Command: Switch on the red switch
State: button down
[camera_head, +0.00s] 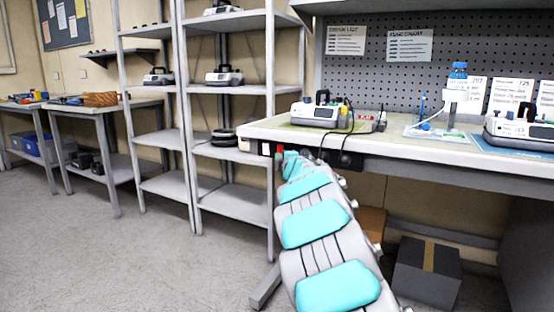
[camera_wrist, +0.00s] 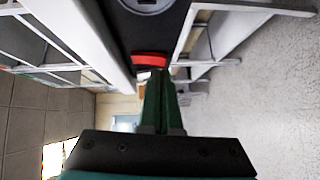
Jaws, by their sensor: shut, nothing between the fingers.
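The red switch (camera_wrist: 150,59) sits on a dark strip with a round socket (camera_wrist: 140,5) in the wrist view. In the head view the red switch (camera_head: 265,148) is small on the front edge of the workbench (camera_head: 390,150). My gripper (camera_wrist: 158,76) has its green fingers closed together, with nothing between them. The fingertips are right by the switch's edge, and I cannot tell whether they touch it. In the head view my gripper (camera_head: 279,154) is at the bench edge just right of the switch, partly hidden by my arm. The switch's on or off position cannot be told.
An infusion pump (camera_head: 320,113) stands on the bench above, with a dark cable (camera_head: 347,140) hanging at the front edge. Another pump (camera_head: 515,128) is at the right. Metal shelves (camera_head: 235,90) stand left of the bench. A dark box (camera_head: 425,272) is underneath. The floor at left is clear.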

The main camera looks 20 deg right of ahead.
jog(key=shift+w+d, duration=0.15)
jog(key=shift+d, duration=0.05)
dwell(0.3)
jog(key=shift+w+d+f+b, duration=0.1)
jog(key=shift+w+d+b, duration=0.1)
jog(key=shift+b, duration=0.85)
jog(key=shift+s+a, duration=0.1)
